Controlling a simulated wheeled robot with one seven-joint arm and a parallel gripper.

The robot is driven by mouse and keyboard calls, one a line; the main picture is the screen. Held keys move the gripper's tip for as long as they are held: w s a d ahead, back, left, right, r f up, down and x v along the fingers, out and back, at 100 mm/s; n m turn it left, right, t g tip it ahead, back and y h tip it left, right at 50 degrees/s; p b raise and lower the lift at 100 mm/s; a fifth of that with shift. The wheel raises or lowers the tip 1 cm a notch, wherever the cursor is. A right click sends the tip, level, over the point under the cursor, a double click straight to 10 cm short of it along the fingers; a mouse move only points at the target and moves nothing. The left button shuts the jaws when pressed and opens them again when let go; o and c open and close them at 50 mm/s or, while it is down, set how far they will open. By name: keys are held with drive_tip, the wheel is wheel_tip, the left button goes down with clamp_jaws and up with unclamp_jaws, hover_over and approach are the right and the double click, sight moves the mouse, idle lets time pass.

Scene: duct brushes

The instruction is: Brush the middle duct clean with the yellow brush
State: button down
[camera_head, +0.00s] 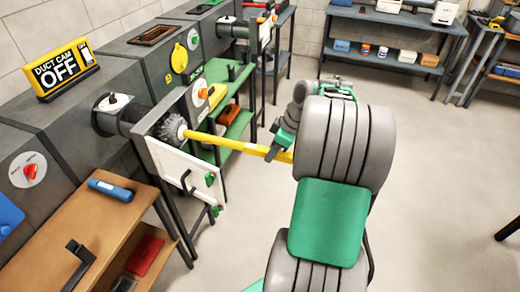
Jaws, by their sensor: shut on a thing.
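The yellow brush has a long yellow shaft (225,143) and a round grey bristle head (171,128). My gripper (279,150) is shut on the shaft's right end; the arm in front partly hides the fingers. The shaft points left, slightly tilted. The bristle head is at the mouth of a duct box (150,121) in the row along the left wall, apparently the middle duct. The box's white door (183,172) hangs open below the shaft. The duct's inside is hidden, so I cannot tell how dirty it is.
A "DUCT CAM OFF" sign (60,69) stands on the ducting. A wooden bench (115,225) with a blue cylinder (110,190) is at lower left. Green shelves (232,130) stand behind the shaft. The floor (440,170) at right is mostly clear.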

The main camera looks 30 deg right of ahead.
drive_tip(key=s+d, duration=0.7)
drive_tip(key=s, duration=0.3)
drive_tip(key=shift+d, duration=0.3)
idle(0.7)
